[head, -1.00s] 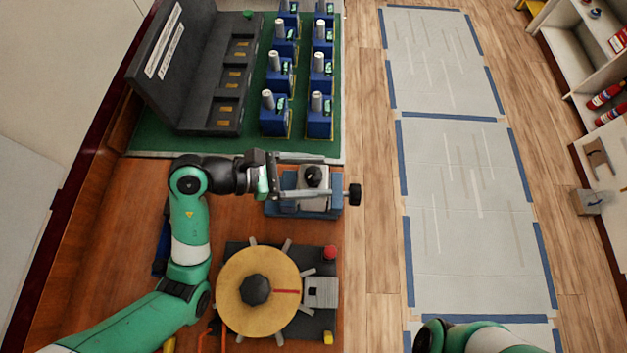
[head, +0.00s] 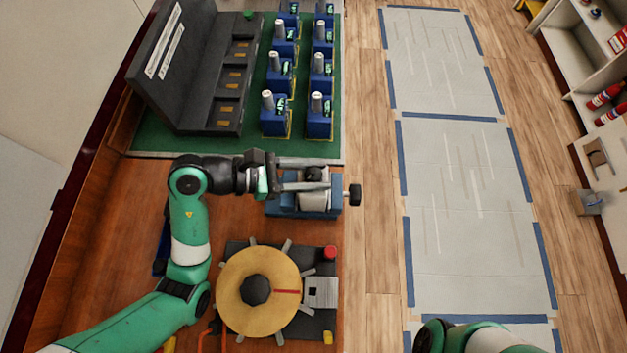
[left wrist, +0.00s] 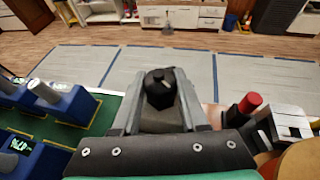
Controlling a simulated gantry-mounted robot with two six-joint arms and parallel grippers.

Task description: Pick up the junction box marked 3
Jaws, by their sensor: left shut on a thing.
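My left gripper (head: 322,175) is shut on a pale grey piece with a dark knob, at the blue vise (head: 290,208) on the wooden bench. In the left wrist view the black knob (left wrist: 159,88) stands between the two fingers. The fingers hide much of the held piece, and I cannot tell whether it has lifted clear of the vise. No number 3 can be read on it. Several blue boxes (head: 273,118) with grey cylinders and green-lit faces stand in two rows on the green mat. Their marks are too small to read. My right gripper is out of view.
A dark open case (head: 205,85) stands at the back left on the green mat (head: 165,143). A round yellow turntable (head: 235,300) with a red button (head: 330,252) beside it lies in front of the vise. Open floor with taped grey sheets (head: 465,215) lies to the right.

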